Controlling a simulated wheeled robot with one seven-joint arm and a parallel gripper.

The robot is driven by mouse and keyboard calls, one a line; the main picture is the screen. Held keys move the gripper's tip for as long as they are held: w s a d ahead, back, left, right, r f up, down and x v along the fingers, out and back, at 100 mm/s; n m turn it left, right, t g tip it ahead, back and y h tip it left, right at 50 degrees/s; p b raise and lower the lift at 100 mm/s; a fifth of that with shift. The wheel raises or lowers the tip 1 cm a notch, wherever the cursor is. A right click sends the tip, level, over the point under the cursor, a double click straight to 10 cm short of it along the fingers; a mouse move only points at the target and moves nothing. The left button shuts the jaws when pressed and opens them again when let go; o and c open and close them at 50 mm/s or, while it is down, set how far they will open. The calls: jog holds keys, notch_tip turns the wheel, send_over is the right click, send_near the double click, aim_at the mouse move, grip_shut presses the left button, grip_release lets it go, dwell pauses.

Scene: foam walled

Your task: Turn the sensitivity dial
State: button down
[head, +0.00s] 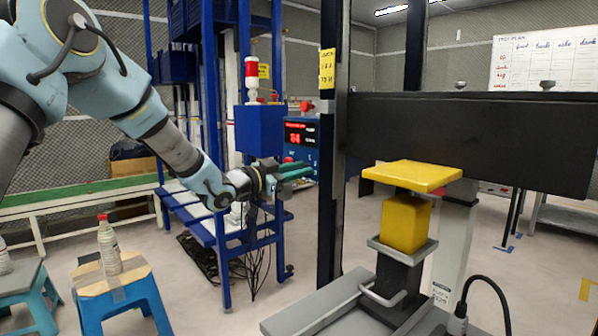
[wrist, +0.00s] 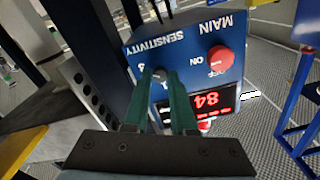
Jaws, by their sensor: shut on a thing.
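The sensitivity dial (wrist: 159,75) is a small dark knob on the blue control panel (wrist: 190,40), beside the upside-down word SENSITIVITY in the wrist view. My gripper (wrist: 161,82) has its two green fingers on either side of the knob and is shut on it. The fingers cover part of the dial, so its pointer mark cannot be made out. In the head view my gripper (head: 300,170) reaches the panel (head: 299,133) from the left, and the dial is hidden there.
A red button (wrist: 220,60) sits close to the dial. A blue frame (head: 222,180) stands left of the panel. A dark post (head: 330,190) and a press-like machine with a yellow block (head: 405,224) stand to the right.

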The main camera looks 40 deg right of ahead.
jog(key=c, duration=0.7)
grip_release()
jog(key=shift+c, duration=0.2)
jog(key=a+b, duration=0.1)
jog(key=a, duration=0.9)
jog(key=shift+w+a+f, duration=0.2)
jog(key=shift+a, duration=0.2)
